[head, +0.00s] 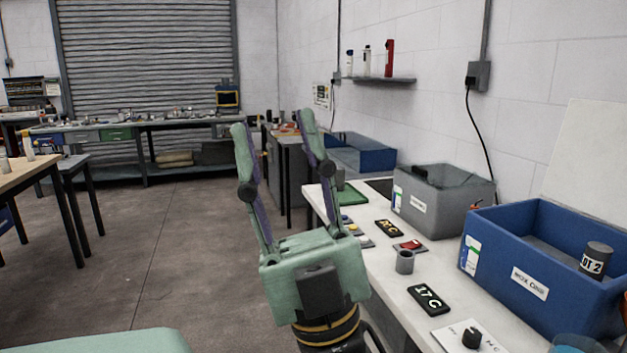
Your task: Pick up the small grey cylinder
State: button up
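A small grey cylinder (404,263) stands upright on the white bench (385,272), close to its front edge. Its top looks darker, perhaps hollow. My gripper (272,125) is pale green, with two fingers pointing up and away. The fingers are wide apart with nothing between them. My gripper is to the left of the cylinder and apart from it, seen against the floor and the far benches. A darker grey cylinder with a white label (596,259) shows at the blue bin on the right.
Behind the cylinder are a grey bin (443,210) and a blue bin (540,285). Black number plates (429,299) and a red-topped item (409,246) lie near it. A black knob on a white plate (471,338) is in front. The floor (150,240) at left is clear.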

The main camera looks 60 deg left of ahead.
aim_at(340, 175)
jog(key=u, duration=1.55)
jog(key=i+l+u, duration=0.1)
jog(key=l, duration=0.2)
jog(key=i+l+u, duration=0.1)
jog(key=l, duration=0.25)
jog(key=i+l+u, duration=0.1)
jog(key=l, duration=0.2)
jog(key=i+l+u, duration=0.1)
jog(key=l, duration=0.25)
jog(key=i, duration=0.05)
